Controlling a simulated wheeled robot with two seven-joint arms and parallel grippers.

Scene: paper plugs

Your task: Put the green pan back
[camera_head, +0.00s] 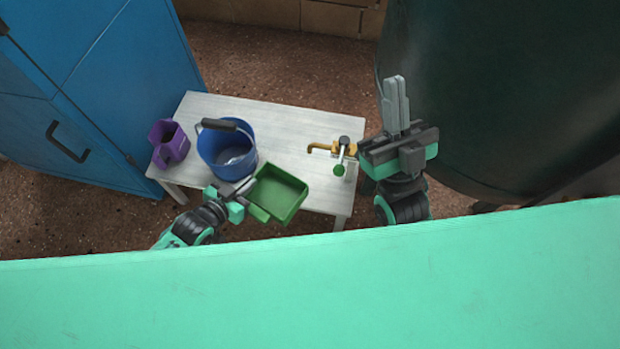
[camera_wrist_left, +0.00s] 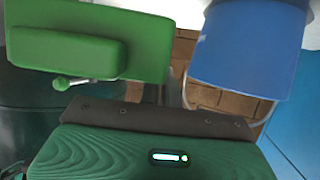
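The green pan (camera_head: 280,188) is a shallow rectangular tray with a short block-like handle, at the front edge of the white table in the head view. It also shows large at the upper left of the left wrist view (camera_wrist_left: 140,38). My left gripper (camera_head: 243,187) is at the pan's left side, between it and the blue bucket. Its fingertips are small and partly hidden, so I cannot tell whether they grip the pan. My right gripper (camera_head: 396,100) is away from the pan, beyond the table's right edge, with its grey fingers close together and empty.
A blue bucket (camera_head: 211,153) with a dark handle grip stands on the white table (camera_head: 285,118), left of the pan. A purple container (camera_head: 171,152) stands at its left end. A brass tap (camera_head: 322,147) is at the right. A blue cabinet (camera_head: 75,120) and dark green tank (camera_head: 490,90) flank the table.

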